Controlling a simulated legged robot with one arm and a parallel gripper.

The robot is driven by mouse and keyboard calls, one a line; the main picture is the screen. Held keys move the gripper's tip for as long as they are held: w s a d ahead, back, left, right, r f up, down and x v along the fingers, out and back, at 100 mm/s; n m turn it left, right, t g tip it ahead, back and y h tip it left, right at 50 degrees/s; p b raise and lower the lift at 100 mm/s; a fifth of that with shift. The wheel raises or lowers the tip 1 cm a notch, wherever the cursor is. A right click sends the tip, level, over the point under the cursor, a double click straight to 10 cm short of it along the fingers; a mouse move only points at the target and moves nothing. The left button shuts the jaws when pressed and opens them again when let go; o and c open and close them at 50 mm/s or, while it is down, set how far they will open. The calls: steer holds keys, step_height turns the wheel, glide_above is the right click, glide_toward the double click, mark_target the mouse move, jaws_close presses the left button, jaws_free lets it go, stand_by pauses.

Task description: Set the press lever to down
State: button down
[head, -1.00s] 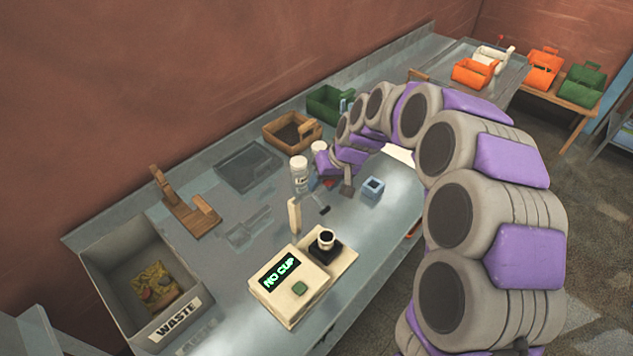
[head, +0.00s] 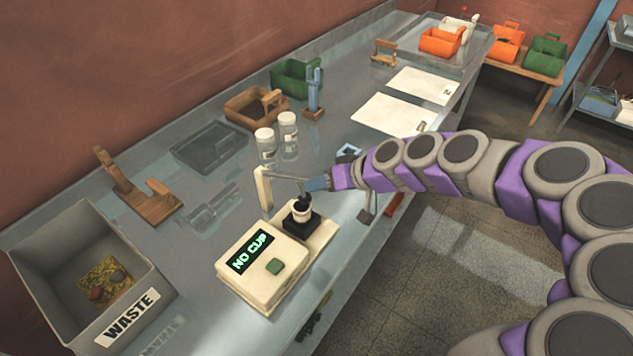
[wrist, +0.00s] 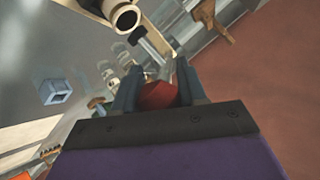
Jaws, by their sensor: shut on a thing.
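The cream press post (head: 264,188) stands behind the press base (head: 262,268), whose display reads "NO CUP". The thin metal press lever (head: 288,178) runs from the post top towards my gripper (head: 318,184), looking close to level. A dark plunger (head: 303,201) hangs under it at the cream cup-like ring (head: 300,212) on a black block. In the wrist view, my gripper (wrist: 157,88) is shut on the lever's red knob (wrist: 158,95). The cream ring (wrist: 124,17) shows at the top there. The fingers are small in the head view, and the knob is hidden there.
A grey waste bin (head: 158,290) stands at the left, near a wooden stand (head: 150,203). Two lidded jars (head: 266,147), a brown basket (head: 240,108) and a blue square cup (head: 349,150) are behind the press. White sheets (head: 393,115) lie further back. The bench's front edge is close.

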step_height(320, 180, down, 9)
steer(key=d+b, duration=0.2)
steer(key=b, duration=0.3)
steer(key=shift+s, duration=0.4)
steer(key=shift+r, duration=0.1)
steer(key=c, duration=1.1)
jaws_free()
steer(key=o, duration=0.4)
steer(key=shift+w, duration=0.3)
steer(key=shift+a, duration=0.1)
steer(key=shift+s, duration=0.15)
steer(key=p+v, duration=0.2)
steer(key=v, duration=1.5)
steer(key=shift+d+p, duration=0.3)
